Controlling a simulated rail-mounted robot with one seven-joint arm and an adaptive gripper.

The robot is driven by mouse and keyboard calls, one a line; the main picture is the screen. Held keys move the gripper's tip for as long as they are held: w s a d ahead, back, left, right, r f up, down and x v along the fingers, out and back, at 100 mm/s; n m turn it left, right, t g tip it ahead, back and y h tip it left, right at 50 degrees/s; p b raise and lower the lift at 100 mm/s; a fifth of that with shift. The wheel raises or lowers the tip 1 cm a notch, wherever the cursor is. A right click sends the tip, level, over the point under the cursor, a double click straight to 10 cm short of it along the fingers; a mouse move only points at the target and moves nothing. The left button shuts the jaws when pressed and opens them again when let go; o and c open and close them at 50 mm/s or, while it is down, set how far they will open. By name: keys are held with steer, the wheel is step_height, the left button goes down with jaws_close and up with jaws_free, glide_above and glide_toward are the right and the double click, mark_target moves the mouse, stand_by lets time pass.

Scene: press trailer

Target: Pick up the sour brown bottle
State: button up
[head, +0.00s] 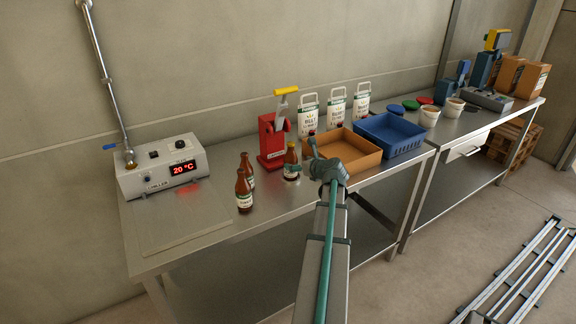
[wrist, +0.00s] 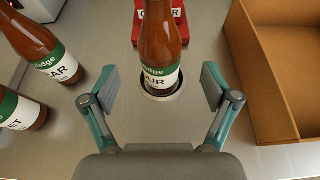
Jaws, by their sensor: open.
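Two more brown bottles stand to the left, one with a label ending in "AR" (wrist: 50,55) and one ending in "ET" (wrist: 22,112). A red press (head: 271,142) stands behind. An orange tray (head: 362,164) is close on the right, with a blue crate (head: 405,142) beyond.

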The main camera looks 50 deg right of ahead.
mark_target(291, 163)
steer(key=shift+f+p+x, duration=0.2)
steer(key=shift+p+x, duration=0.3)
steer(key=shift+x, duration=1.25)
steer(key=shift+f+p+x, duration=0.2)
steer(key=shift+p+x, duration=0.3)
steer(key=shift+x, duration=1.25)
steer(key=shift+s, duration=0.2)
jaws_close()
steer(key=shift+r, duration=0.1)
